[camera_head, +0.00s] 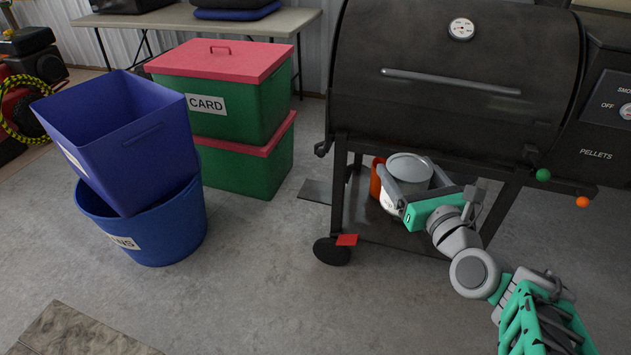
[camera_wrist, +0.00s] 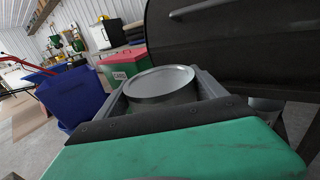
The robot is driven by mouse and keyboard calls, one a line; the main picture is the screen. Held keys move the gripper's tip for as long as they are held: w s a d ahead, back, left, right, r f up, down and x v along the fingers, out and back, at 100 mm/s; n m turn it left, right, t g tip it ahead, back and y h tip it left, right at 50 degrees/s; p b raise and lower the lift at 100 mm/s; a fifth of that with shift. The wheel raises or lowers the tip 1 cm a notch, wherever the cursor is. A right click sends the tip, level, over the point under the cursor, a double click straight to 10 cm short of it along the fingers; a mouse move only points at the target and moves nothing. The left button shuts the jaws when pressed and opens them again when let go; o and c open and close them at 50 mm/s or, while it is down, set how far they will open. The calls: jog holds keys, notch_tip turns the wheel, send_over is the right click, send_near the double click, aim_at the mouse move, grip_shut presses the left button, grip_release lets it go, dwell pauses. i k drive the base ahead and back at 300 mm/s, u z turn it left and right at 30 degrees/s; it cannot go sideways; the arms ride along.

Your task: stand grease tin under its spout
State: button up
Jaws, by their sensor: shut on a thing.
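The grease tin (camera_head: 409,168) is a round white-grey tin with a grey top, under the body of the black smoker grill (camera_head: 450,75). My gripper (camera_head: 408,182) is shut on the tin, with one finger on each side of it. In the wrist view the tin (camera_wrist: 162,83) stands between the two fingers and looks upright. The spout cannot be made out in either view. I cannot tell whether the tin touches the lower shelf (camera_head: 375,225) or is held above it.
An orange-red object (camera_head: 376,178) is just left of the tin, partly hidden. A grill leg (camera_head: 338,195) and wheel (camera_head: 332,251) stand left. Green crates with red lids (camera_head: 222,60), a blue bin (camera_head: 120,135) and a blue tub (camera_head: 165,225) are farther left. Floor in front is clear.

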aim_at(317, 189)
jog(key=u, duration=0.35)
jog(key=i, duration=0.75)
jog(key=u, duration=1.2)
jog(key=i, duration=0.4)
jog(key=u, duration=0.35)
